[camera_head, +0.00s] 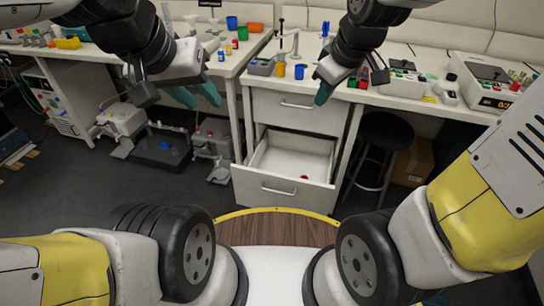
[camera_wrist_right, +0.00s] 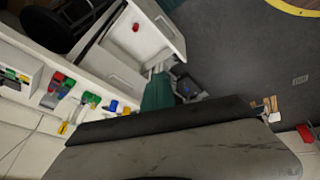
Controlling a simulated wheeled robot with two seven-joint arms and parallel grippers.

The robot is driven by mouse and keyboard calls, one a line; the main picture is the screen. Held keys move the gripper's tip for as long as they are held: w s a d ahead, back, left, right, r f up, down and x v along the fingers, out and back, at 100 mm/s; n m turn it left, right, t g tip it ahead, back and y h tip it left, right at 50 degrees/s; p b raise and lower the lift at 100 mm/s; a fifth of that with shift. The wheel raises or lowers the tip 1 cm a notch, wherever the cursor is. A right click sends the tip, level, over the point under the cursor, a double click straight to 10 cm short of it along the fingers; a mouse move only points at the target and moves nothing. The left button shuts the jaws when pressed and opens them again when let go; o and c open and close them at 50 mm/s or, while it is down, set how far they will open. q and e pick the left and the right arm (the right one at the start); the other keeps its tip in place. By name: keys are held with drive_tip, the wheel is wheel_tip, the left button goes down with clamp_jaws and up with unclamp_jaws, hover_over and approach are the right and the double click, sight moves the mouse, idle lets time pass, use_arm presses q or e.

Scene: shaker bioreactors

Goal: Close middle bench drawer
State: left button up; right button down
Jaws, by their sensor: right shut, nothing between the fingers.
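The white bench drawer (camera_head: 283,188) is pulled far out below a shut upper drawer (camera_head: 297,112). Its handle is on the front panel, and a small red item (camera_head: 304,177) lies inside. The open drawer (camera_wrist_right: 160,22) also shows at the top of the right wrist view, with the red item in it. My right gripper (camera_head: 322,94) is shut and empty, above and to the right of the open drawer, near the bench's front edge. Its teal fingers (camera_wrist_right: 158,92) show in the wrist view. My left gripper (camera_head: 196,94) is open and empty, left of the drawer unit. Neither gripper touches the drawer.
A black stool (camera_head: 385,130) stands right of the drawers, with a cardboard box (camera_head: 413,160) behind it. Grey equipment (camera_head: 165,148) sits on the floor at left. The bench top holds cups, bottles and devices (camera_head: 485,80). The floor left of the drawer is partly clear.

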drive_tip(key=w+a+f+n+g, duration=0.1)
drive_tip(key=w+a+f+n, duration=0.4)
drive_tip(key=w+f+n, duration=0.3)
drive_tip(key=n+h, duration=0.3)
drive_tip(key=n, duration=1.2)
approach(271, 175)
drive_tip(key=s+r, duration=0.3)
drive_tip(key=s, duration=0.2)
drive_tip(key=shift+n+g, duration=0.3)
drive_tip(key=shift+g, duration=0.1)
drive_tip(key=x, duration=0.3)
drive_tip(key=w+x, duration=0.1)
drive_tip(key=x, duration=0.3)
drive_tip(key=w+x, duration=0.1)
drive_tip(key=x, duration=0.3)
drive_tip(key=shift+w+a+r, duration=0.1)
drive_tip(key=shift+w+a, duration=0.05)
drive_tip(key=shift+a, duration=0.05)
drive_tip(key=shift+w+d, duration=0.1)
drive_tip(key=shift+w, duration=0.35)
